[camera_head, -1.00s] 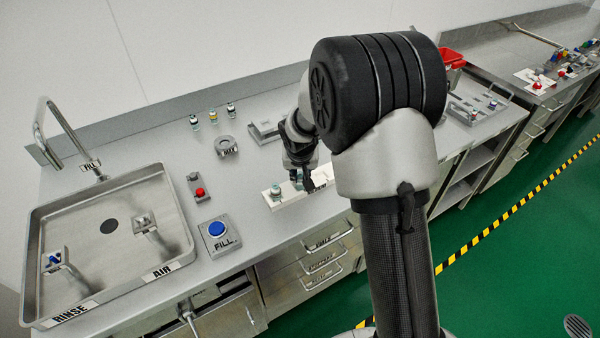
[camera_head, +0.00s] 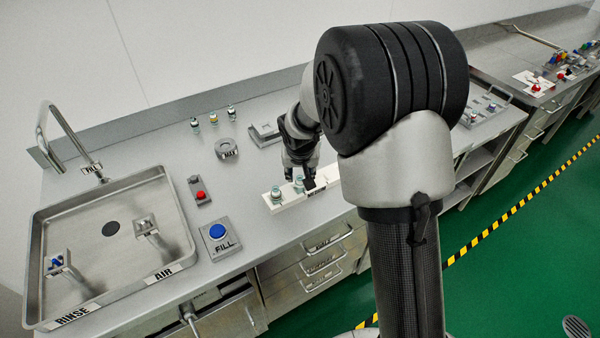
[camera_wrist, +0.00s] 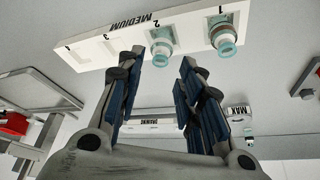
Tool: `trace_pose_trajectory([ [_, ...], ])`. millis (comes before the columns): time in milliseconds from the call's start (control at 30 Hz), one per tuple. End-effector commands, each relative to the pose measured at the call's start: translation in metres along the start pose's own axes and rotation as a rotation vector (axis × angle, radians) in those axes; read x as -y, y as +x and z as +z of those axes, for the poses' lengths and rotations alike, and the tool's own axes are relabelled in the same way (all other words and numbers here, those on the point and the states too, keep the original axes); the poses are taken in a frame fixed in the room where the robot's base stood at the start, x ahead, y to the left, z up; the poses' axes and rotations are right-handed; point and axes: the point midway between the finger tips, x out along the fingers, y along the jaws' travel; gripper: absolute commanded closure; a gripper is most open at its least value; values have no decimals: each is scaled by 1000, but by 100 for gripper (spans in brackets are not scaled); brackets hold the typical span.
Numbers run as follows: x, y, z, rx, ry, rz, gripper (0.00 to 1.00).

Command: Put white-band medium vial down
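The white medium rack (camera_head: 287,200) stands near the counter's front edge; in the wrist view the rack (camera_wrist: 97,47) shows its MEDIUM label and numbered slots. A vial with a pale, whitish band (camera_wrist: 162,46) stands in slot 2; it also shows in the head view (camera_head: 298,183). Another vial with a darker band (camera_wrist: 222,38) stands in slot 1, seen in the head view (camera_head: 275,193) too. Slots 3 and 4 look empty. My gripper (camera_wrist: 161,62) is open, its fingers apart with nothing held between them, close to the slot 2 vial. It also shows above the rack (camera_head: 301,175).
Several small vials (camera_head: 213,117) stand at the back. A round MAX device (camera_head: 227,148), a red-button box (camera_head: 200,192) and a blue FILL button (camera_head: 217,231) lie left of the rack. A sink (camera_head: 110,235) is at far left. Bare counter lies between these things.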

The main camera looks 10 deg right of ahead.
Motion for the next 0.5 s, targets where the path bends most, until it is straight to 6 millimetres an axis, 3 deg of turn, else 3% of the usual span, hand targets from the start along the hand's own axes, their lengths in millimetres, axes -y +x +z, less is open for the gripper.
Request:
trace_pose_trajectory([
  [33,0,-17,-2,-3,0,-1,66],
  [200,0,-53,-2,-3,0,0,66],
  [500,0,-87,0,-2,-2,0,66],
])
